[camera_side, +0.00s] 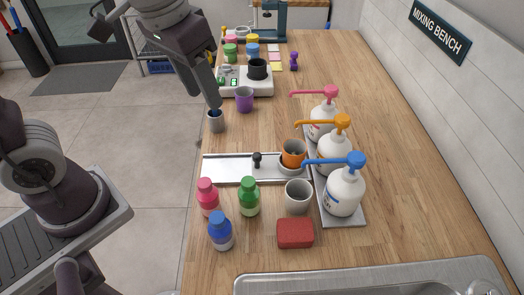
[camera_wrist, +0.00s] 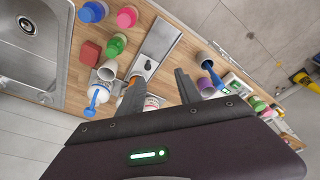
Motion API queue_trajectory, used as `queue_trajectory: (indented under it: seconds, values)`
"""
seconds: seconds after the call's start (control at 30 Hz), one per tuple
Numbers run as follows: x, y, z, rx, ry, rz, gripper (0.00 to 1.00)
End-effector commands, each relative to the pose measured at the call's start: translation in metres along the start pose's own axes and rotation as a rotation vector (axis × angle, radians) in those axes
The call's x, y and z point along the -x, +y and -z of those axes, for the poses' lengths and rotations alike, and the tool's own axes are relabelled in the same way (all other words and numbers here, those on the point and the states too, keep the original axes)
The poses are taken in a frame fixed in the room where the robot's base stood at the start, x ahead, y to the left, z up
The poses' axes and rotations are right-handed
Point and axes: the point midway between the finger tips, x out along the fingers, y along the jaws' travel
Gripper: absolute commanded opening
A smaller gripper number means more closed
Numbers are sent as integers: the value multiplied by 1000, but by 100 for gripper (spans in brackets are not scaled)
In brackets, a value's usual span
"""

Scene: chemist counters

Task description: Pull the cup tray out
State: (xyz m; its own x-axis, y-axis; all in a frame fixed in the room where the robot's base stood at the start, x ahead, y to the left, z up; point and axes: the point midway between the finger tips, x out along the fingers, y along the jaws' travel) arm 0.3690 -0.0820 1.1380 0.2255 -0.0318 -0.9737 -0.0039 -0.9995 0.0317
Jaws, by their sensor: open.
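A long silver metal tray or track (camera_side: 225,170) lies across the counter. A lighter section near its right end bears an upright black knob (camera_side: 257,160) and an orange cup (camera_side: 293,152) on a white saucer. In the wrist view the metal strip (camera_wrist: 163,38) runs up from between the fingers, with the dark knob (camera_wrist: 148,64) near its lower end; the left finger partly hides the orange cup. My gripper (camera_wrist: 158,90) is open with nothing between its fingers.
Pink (camera_side: 207,199), green (camera_side: 249,198) and blue (camera_side: 220,232) bottles, a white cup (camera_side: 298,197) and a red block (camera_side: 295,233) stand on the near side. Pump bottles (camera_side: 334,152) line the right. A purple cup (camera_side: 244,98) stands beyond the tray. A sink (camera_side: 360,278) is nearest.

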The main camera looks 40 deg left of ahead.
Motion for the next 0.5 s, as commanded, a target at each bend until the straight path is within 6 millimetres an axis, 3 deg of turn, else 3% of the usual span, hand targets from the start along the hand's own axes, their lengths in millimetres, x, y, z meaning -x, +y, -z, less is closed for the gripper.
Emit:
queue_trajectory:
  seconds: [0.1,0.2,0.5]
  values:
    - [-55,24,33,-4,-123,10,41]
    - [-93,39,46,-3,-188,22,41]
    - [-146,47,44,0,-232,33,41]
